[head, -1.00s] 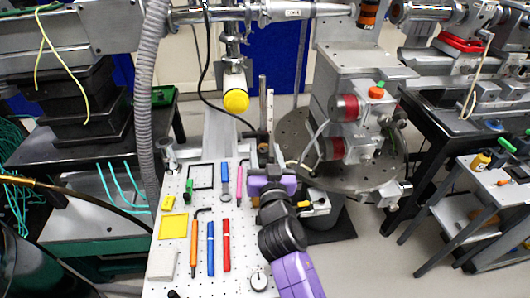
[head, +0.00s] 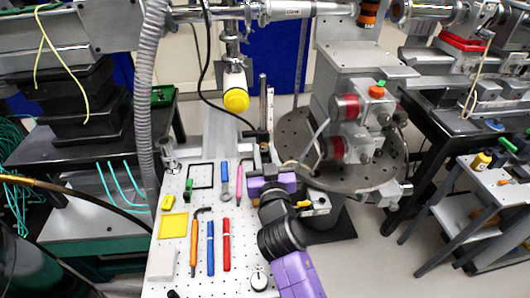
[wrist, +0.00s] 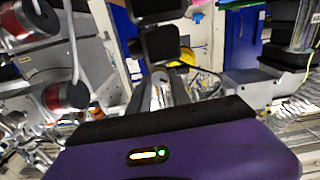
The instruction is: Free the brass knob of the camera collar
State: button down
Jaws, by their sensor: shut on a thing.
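My gripper (head: 262,168) is at the back right of the white perforated board, by an upright post with a black clamp (head: 257,137). The fingers are shut on a small part at the post. I take this part to be the brass knob, but the fingers hide it and I see no brass. A camera-like cylinder with a yellow cap (head: 236,100) hangs above and left of the post.
The white board (head: 190,270) holds several tools, including a blue (head: 210,248) and a red (head: 226,245) one. A round grey stage (head: 295,130) with red-banded units (head: 343,107) stands close right of my gripper. A black cable (head: 205,70) hangs down near the post.

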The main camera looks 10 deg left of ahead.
jog(key=n, duration=0.6)
jog(key=shift+a+f+n, duration=0.1)
jog(key=shift+n, duration=0.2)
dwell(0.5)
jog(key=c, duration=1.2)
grip_release()
jog(key=shift+s, duration=0.1)
